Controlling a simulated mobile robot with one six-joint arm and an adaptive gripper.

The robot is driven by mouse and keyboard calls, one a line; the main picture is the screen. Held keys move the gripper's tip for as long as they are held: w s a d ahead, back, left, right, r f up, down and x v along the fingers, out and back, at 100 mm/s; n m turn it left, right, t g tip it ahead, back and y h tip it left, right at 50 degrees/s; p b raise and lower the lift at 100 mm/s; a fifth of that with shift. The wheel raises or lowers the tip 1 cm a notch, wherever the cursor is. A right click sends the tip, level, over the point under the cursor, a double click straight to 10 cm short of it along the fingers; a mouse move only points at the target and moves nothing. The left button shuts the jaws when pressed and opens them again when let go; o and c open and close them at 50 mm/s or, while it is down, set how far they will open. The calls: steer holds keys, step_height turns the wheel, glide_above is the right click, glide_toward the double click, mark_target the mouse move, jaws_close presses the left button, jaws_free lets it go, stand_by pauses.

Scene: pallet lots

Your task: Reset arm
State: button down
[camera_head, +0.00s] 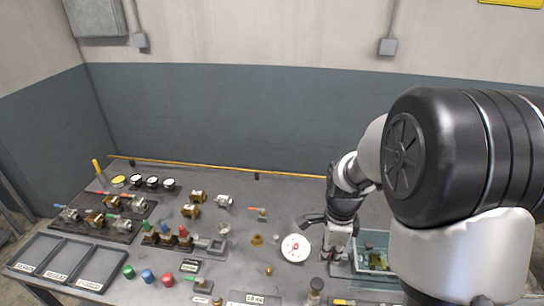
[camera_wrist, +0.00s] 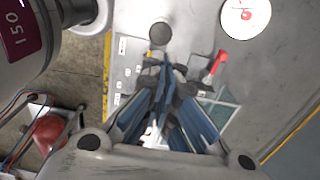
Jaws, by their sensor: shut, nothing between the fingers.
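My arm reaches in from the right in the head view. My gripper (camera_head: 336,254) points down over the right half of the workbench (camera_head: 235,262), between a white round dial (camera_head: 295,248) and a small tray (camera_head: 372,262). In the wrist view my gripper (camera_wrist: 166,68) has its fingers together with nothing between them. A red-handled part (camera_wrist: 215,65) lies just right of the fingertips there, and the white dial (camera_wrist: 245,16) is at the top right. The fingers hide part of the bench below them.
Valves on a dark board (camera_head: 105,215) and empty labelled bins (camera_head: 62,262) are at the left. Red, green and blue caps (camera_head: 148,276) sit at the front. Brass fittings (camera_head: 190,211) and gauges (camera_head: 152,182) stand behind. A yellow strip (camera_head: 215,168) runs along the back edge by the wall.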

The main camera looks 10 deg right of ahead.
steer(key=s+a+r+n+t+b, duration=0.3)
steer(key=s+a+r+n+b, duration=0.15)
steer(key=s+r+n, duration=0.45)
steer(key=s+a+r+n+t+b, duration=0.1)
steer(key=s+a+n+b, duration=0.1)
steer(key=s+n, duration=0.7)
steer(key=n, duration=0.3)
steer(key=shift+a+r+t+b, duration=0.15)
steer(key=shift+a+t+b, duration=0.15)
steer(key=shift+a+t, duration=0.1)
steer(key=shift+s, duration=0.1)
stand_by(3.6)
